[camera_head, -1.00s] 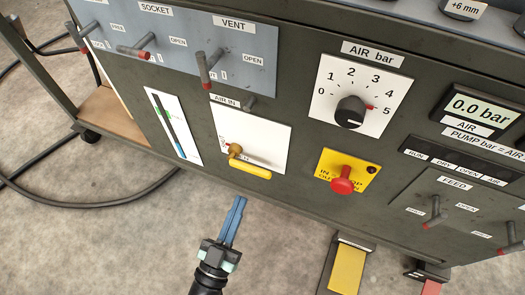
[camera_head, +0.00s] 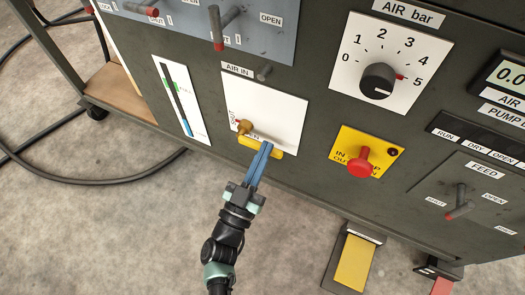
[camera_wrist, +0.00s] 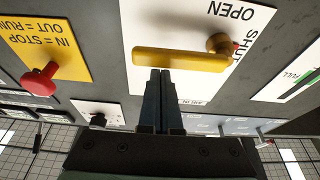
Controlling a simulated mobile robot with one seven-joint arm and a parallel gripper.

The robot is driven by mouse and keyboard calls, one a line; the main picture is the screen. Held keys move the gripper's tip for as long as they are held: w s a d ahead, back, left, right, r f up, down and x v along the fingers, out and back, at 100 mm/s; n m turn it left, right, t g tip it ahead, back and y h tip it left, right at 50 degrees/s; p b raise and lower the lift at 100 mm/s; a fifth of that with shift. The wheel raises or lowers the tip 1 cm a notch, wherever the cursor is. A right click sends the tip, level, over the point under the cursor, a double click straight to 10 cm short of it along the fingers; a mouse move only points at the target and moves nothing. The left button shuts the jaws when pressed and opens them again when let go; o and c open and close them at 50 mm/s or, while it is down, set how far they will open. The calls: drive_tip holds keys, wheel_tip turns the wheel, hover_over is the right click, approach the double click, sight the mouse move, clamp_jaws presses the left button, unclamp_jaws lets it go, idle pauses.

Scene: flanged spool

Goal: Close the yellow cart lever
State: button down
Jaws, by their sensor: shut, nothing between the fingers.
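The yellow lever (camera_head: 275,152) sits on the white AIR IN panel (camera_head: 285,110) of the cart, with a brass pivot (camera_head: 243,126) at its left end. It points right and slightly down along the panel's lower edge, by the OPEN label. In the wrist view the lever (camera_wrist: 180,60) lies across the upper middle, with OPEN and SHUT labels upside down. My gripper (camera_head: 265,147) is shut and empty, its blue fingertips overlapping the lever's middle in the head view. In the wrist view the fingertips (camera_wrist: 162,73) end at the lever's edge; I cannot tell whether they touch.
A red stop button (camera_head: 361,162) on a yellow plate sticks out to the right of the lever. An AIR bar dial (camera_head: 379,82) is above it. A small dark peg (camera_head: 264,72) sits above the AIR IN panel. A yellow pedal (camera_head: 350,262) stands on the floor below.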

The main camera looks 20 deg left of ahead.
drive_tip(key=shift+f+m+h+b, duration=0.4)
drive_tip(key=shift+f+b, duration=0.05)
drive_tip(key=shift+f, duration=0.3)
drive_tip(key=shift+d, duration=0.1)
